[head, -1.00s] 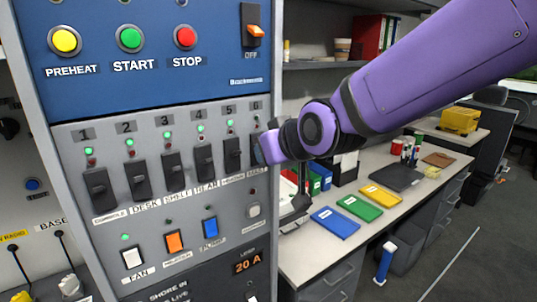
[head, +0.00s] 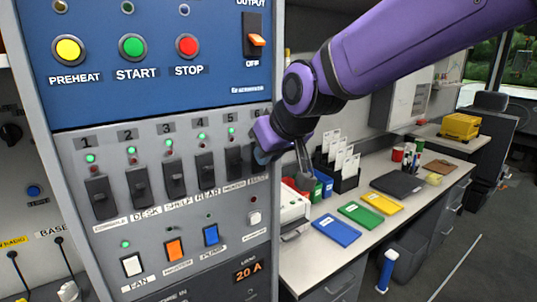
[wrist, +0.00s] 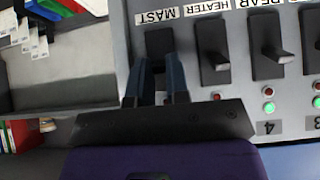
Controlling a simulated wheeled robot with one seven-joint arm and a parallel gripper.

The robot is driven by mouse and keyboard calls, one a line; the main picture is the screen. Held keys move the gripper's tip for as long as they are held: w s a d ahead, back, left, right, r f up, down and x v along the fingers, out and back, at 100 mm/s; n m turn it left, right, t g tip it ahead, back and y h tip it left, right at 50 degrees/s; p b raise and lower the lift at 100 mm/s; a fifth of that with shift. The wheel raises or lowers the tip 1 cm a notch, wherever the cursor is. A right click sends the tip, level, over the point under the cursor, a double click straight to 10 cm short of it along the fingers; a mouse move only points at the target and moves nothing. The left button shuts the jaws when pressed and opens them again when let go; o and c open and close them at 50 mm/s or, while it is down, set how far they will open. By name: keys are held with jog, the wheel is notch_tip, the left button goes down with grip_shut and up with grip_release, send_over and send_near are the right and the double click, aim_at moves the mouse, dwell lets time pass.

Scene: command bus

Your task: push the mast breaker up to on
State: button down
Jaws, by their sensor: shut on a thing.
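The mast breaker (wrist: 160,42) is a black rocker by the MAST label (wrist: 171,13) in the wrist view, which shows the panel upside down. My gripper (wrist: 159,82) has one finger on each side of the breaker's lever and is shut on it. The palm hides part of the lever, and its exact tilt cannot be told. In the head view my gripper (head: 262,145) covers the mast breaker, in column 6 at the panel's right edge. Its lamps are hidden there.
The heater breaker (wrist: 213,50) stands close beside my gripper, with the rear breaker (wrist: 268,50) beyond it. An output switch (head: 254,37) is above. A counter (head: 300,262) with coloured folders lies to the right of the panel.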

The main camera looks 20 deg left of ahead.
jog(key=shift+w+a+r+g+h, duration=0.15)
jog(key=shift+r+g+h, duration=0.2)
jog(key=shift+h, duration=0.25)
jog(key=c, duration=1.1)
grip_release()
jog(key=shift+f, duration=0.1)
jog(key=v, duration=1.1)
jog(key=shift+w, duration=0.15)
